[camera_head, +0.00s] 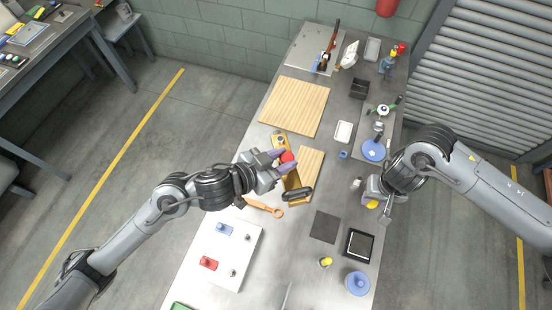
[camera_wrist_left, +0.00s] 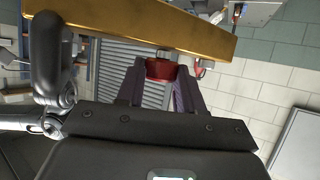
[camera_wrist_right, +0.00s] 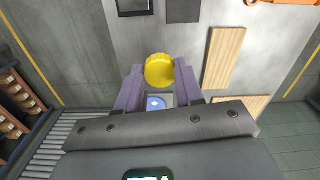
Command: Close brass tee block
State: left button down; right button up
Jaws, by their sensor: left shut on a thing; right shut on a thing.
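The brass tee block (camera_head: 291,181) stands on the steel bench, with a black handle (camera_head: 298,194) at its near end. The block also fills the top of the left wrist view (camera_wrist_left: 130,28). My left gripper (camera_head: 280,157) is shut on a red knob (camera_head: 287,156) beside the block. The knob shows between the fingers in the left wrist view (camera_wrist_left: 160,70). My right gripper (camera_head: 379,205) is shut on a yellow scalloped knob (camera_wrist_right: 159,70) at the bench's right edge. Part of the yellow knob shows in the head view (camera_head: 372,204).
An orange wrench (camera_head: 264,207) lies near my left gripper. A white board (camera_head: 232,265) with blue and red valves is at the near left. Wooden boards (camera_head: 294,106) lie farther back. A dark mat (camera_head: 326,227) and black tray (camera_head: 359,245) are at the near right.

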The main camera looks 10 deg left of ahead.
dwell(0.4)
jog(key=shift+s+a+n, duration=0.25)
jog(key=shift+s+n, duration=0.2)
jog(key=shift+n, duration=0.25)
jog(key=shift+s+d+f, duration=0.1)
jog(key=shift+d+f, duration=0.05)
jog(key=shift+d, duration=0.05)
jog(key=w+a+r+n, duration=0.2)
jog(key=a+r, duration=0.3)
jog(key=a, duration=0.4)
jog(key=w+a+r+n, duration=0.3)
jog(key=a+r, duration=0.3)
jog(key=a, duration=0.3)
jog(key=w+a+r+n, duration=0.3)
jog(key=a+r, duration=0.3)
jog(key=a, duration=0.3)
jog(key=shift+w+a, duration=0.35)
jog(key=shift+w, duration=0.25)
jog(key=shift+a+r, duration=0.25)
jog(key=shift+r, duration=0.05)
jog(key=shift+w+r, duration=0.1)
jog(key=shift+r, duration=0.15)
